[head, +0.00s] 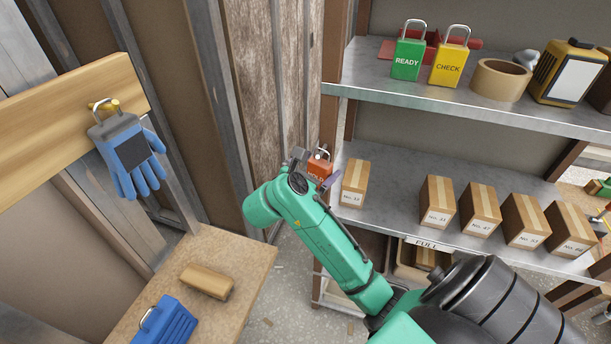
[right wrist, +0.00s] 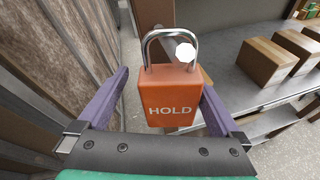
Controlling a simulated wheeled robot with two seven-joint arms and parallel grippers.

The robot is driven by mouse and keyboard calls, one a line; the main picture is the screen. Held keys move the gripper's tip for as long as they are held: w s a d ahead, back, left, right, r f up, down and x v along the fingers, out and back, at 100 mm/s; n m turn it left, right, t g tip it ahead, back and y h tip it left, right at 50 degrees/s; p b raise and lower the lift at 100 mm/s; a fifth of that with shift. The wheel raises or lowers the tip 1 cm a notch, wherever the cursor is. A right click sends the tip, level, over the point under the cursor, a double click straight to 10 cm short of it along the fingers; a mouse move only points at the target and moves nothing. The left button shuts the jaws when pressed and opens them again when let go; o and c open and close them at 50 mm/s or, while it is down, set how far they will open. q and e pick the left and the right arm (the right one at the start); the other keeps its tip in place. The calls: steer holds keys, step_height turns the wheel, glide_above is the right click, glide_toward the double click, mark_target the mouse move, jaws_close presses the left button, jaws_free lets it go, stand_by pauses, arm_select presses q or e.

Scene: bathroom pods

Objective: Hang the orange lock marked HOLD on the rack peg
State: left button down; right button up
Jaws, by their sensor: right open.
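A brass peg (head: 105,105) on a wooden board holds a blue glove by a metal loop. My left gripper is out of view.
Several cardboard boxes (head: 437,201) stand along the middle shelf (head: 395,220), one close right of the lock. Green READY (head: 408,60) and yellow CHECK (head: 449,64) locks stand above. A wooden table (head: 235,262) at lower left carries a wooden block (head: 207,281) and a blue item (head: 166,322).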

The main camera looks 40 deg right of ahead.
steer(key=b+v, duration=0.3)
steer(key=v, duration=1)
steer(key=shift+a, duration=0.2)
